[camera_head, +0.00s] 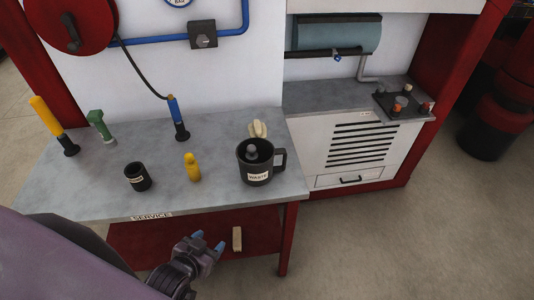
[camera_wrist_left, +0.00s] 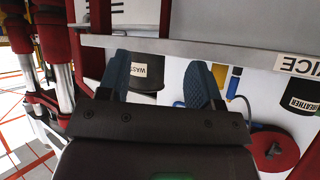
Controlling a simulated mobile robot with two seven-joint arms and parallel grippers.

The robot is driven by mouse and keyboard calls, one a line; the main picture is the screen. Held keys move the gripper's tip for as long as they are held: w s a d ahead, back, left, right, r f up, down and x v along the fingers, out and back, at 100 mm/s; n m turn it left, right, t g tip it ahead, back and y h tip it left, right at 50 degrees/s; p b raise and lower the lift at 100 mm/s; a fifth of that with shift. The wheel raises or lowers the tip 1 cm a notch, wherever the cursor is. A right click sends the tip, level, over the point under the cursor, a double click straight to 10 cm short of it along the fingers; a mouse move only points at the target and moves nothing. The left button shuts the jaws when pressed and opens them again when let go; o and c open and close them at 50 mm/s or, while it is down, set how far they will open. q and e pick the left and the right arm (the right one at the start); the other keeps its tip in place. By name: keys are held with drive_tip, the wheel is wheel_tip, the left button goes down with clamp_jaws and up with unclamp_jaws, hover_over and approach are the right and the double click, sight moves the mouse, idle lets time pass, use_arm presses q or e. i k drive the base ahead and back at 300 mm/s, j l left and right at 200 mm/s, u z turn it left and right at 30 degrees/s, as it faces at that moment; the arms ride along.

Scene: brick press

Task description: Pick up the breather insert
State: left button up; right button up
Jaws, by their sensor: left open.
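My left gripper (camera_head: 208,242) is open and empty, in front of the bench and below its front edge. Its two blue fingers also show in the left wrist view (camera_wrist_left: 158,85), spread apart. No part is clearly marked as the breather insert. A small black cup (camera_head: 137,177) stands on the bench at front left; its label reads BREATHER in the left wrist view (camera_wrist_left: 300,95). I cannot make out what is in it. A grey round-topped piece (camera_head: 252,154) sticks up inside the black mug (camera_head: 256,176) labelled WASTE. My right gripper is out of view.
A yellow bottle (camera_head: 192,167) stands between cup and mug. A beige piece (camera_head: 258,129) lies behind the mug. Yellow, green and blue-handled tools (camera_head: 178,118) stand along the back. The grey bench (camera_head: 95,180) has a red lower shelf (camera_head: 150,237) with a beige block (camera_head: 237,239).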

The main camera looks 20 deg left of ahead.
sight(191, 165)
drive_tip(key=u, duration=1.8)
drive_tip(key=i+j+z, duration=0.3)
drive_tip(key=j, duration=0.55)
drive_tip(key=j+z, duration=0.3)
drive_tip(key=j, duration=0.5)
drive_tip(key=i+j+z, duration=0.1)
drive_tip(key=j+z, duration=0.2)
drive_tip(key=j, duration=0.6)
